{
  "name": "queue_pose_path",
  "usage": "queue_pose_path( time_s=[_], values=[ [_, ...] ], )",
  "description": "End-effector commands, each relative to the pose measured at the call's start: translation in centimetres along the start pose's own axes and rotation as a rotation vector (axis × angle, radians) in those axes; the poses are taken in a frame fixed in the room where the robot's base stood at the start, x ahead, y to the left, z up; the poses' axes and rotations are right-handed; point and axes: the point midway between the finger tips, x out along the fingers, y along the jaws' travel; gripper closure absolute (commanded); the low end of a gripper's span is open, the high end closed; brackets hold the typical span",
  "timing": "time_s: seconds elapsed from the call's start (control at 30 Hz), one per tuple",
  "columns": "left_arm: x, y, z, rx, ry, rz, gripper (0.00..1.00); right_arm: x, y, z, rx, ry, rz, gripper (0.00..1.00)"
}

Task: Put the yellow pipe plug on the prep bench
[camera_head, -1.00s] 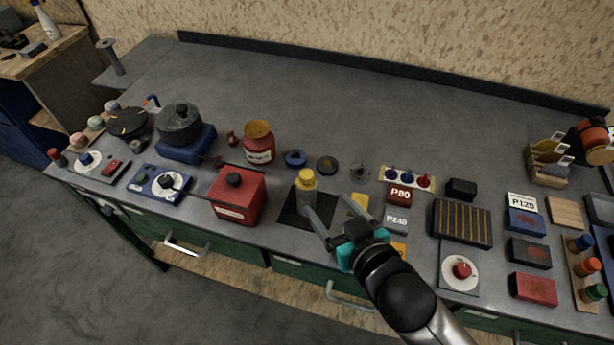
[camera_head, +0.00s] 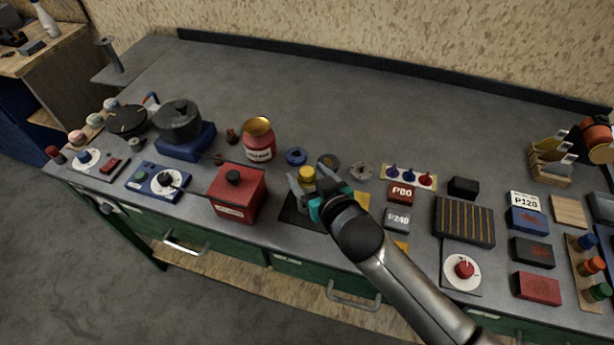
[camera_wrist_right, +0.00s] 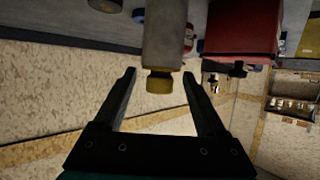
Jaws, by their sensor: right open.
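The yellow pipe plug (camera_head: 307,174) sits on top of an upright grey pipe on a dark square mat (camera_head: 290,212) near the front of the grey bench (camera_head: 300,90). My right gripper (camera_head: 311,178) is open, with its fingers at either side of the plug. In the right wrist view, the plug (camera_wrist_right: 159,83) and pipe (camera_wrist_right: 164,35) appear upside down between the open fingertips, with a gap on each side. In the head view the gripper hides much of the pipe. I cannot tell which surface is the prep bench. My left gripper is not in view.
A red box (camera_head: 237,193) stands just left of the mat. A red jar (camera_head: 259,140) stands behind it, and blocks and dials crowd the right. The back of the grey bench is clear. A wooden bench (camera_head: 45,75) stands at the far left.

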Motion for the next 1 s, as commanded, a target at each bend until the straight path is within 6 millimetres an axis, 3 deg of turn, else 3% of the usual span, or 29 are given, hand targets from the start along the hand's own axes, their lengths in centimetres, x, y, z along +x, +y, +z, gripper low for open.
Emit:
queue_pose_path(
  time_s=[0.37,1.0],
  values=[
    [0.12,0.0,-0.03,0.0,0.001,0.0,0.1,0.83,-0.02,-0.03,0.001,0.001,0.0,0.26],
    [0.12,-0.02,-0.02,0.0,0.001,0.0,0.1,0.8,-0.01,0.13,0.0,-0.003,0.0,0.98]
  ],
)
